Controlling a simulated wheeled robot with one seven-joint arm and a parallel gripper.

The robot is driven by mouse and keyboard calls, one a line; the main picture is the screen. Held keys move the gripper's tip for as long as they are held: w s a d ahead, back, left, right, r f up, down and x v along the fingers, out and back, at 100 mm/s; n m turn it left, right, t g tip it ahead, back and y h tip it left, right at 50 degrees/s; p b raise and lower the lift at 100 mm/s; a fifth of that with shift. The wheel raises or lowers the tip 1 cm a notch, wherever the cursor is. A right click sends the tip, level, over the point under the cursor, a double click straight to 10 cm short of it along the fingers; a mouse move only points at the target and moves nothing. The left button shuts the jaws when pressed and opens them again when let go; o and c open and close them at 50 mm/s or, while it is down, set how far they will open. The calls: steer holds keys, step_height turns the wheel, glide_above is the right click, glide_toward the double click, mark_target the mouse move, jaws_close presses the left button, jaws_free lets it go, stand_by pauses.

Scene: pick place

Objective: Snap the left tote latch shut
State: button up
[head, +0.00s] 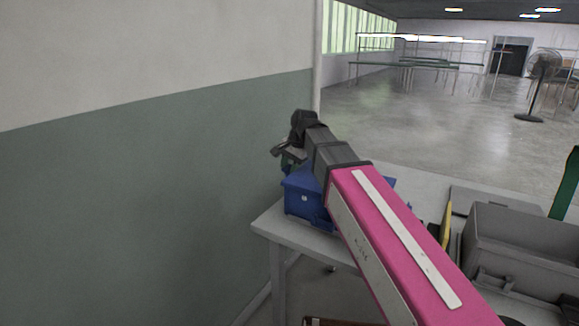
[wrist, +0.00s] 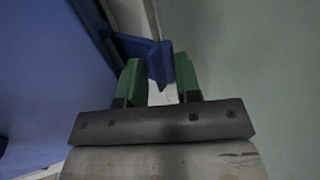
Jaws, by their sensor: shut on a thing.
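A blue tote (head: 304,201) stands on the left end of the grey table, partly hidden behind my arm. In the wrist view the tote's blue wall (wrist: 45,75) fills the left side. A blue latch (wrist: 160,62) sticks out from the tote toward the right, at the tips of my gripper's green fingers. My gripper (wrist: 160,82) is shut on the latch, with the fingers still some way apart. In the head view my gripper (head: 288,157) is small and dark at the tote's far left side, and the latch is hidden there.
The green and grey wall (head: 150,190) runs close along the left of the tote. Grey bins (head: 520,240) and a yellow item (head: 446,225) stand on the table (head: 415,185) at right. Open floor lies behind, with a fan (head: 543,70).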

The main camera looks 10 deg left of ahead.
steer(key=o, duration=0.9)
steer(key=shift+o, duration=0.2)
